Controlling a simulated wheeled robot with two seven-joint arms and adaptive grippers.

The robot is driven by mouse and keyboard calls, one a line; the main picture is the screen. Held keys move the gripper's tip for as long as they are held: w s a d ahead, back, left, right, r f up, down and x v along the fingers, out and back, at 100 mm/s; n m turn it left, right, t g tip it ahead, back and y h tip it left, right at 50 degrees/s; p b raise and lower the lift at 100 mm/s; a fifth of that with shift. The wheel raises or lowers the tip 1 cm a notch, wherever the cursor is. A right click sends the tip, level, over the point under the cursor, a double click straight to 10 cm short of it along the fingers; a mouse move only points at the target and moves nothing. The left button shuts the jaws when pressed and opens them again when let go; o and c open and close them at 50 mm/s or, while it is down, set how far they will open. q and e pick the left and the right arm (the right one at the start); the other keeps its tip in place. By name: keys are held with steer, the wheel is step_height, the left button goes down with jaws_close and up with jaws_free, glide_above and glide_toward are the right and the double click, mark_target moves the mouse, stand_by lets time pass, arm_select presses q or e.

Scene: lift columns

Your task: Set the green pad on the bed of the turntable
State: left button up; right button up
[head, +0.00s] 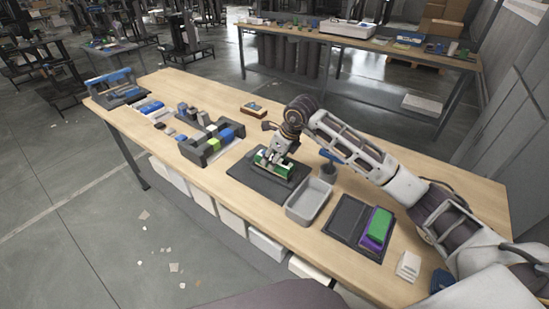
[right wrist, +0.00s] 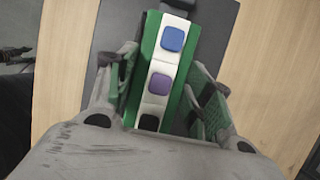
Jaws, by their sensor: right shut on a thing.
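A green block with a white strip (head: 272,162) is between the fingers of my right gripper (head: 272,156), over a dark square plate (head: 252,181). In the right wrist view the strip (right wrist: 166,61) carries a blue square, a purple square and a black patch, and my right gripper (right wrist: 165,105) is shut on the block. I cannot tell if the block touches the plate. A plain green pad (head: 379,222) lies on a purple pad (head: 368,242) at the right half of a dark tray (head: 347,220). I cannot tell which thing is the turntable. My left gripper is out of view.
A grey open bin (head: 309,201) stands right of the plate. A dark rack with coloured blocks (head: 212,143) is to its left. White pieces (head: 408,266) lie near the right end. The wooden table (head: 290,240) has narrow free strips along its front edge.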

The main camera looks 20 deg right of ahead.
steer(key=shift+f, duration=0.2)
stand_by(0.7)
steer(key=shift+b, duration=0.3)
steer(key=o, duration=1.7)
steer(key=shift+f, duration=0.1)
steer(key=shift+r+p, duration=1.3)
steer(key=shift+r, duration=1.25)
steer(key=shift+r+p, duration=0.45)
steer(key=shift+r, duration=0.5)
